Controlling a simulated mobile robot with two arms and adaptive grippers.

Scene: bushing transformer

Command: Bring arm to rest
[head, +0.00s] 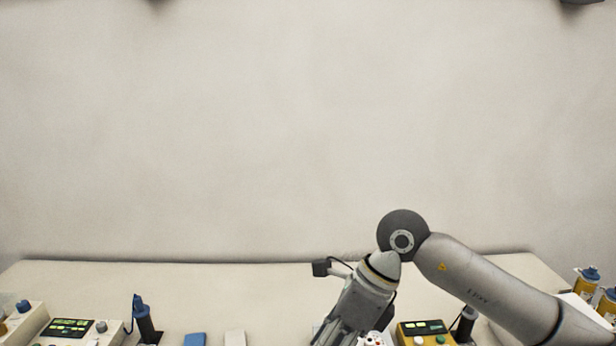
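My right arm reaches in from the lower right, bends at a dark round joint and points down toward the table (230,285). The body of my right gripper (350,322) shows at the bottom edge, but its fingertips are cut off or hidden, so I cannot tell whether it is open or holds anything. A small camera-like block sticks out on its left side. My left gripper is not in view.
A yellow device with a green display (425,334) stands just right of my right gripper. At the left are a beige device with a display (70,327) and a dark holder with a blue top (145,322). Yellow bottles with blue caps (587,281) stand far right. The table's back middle is clear.

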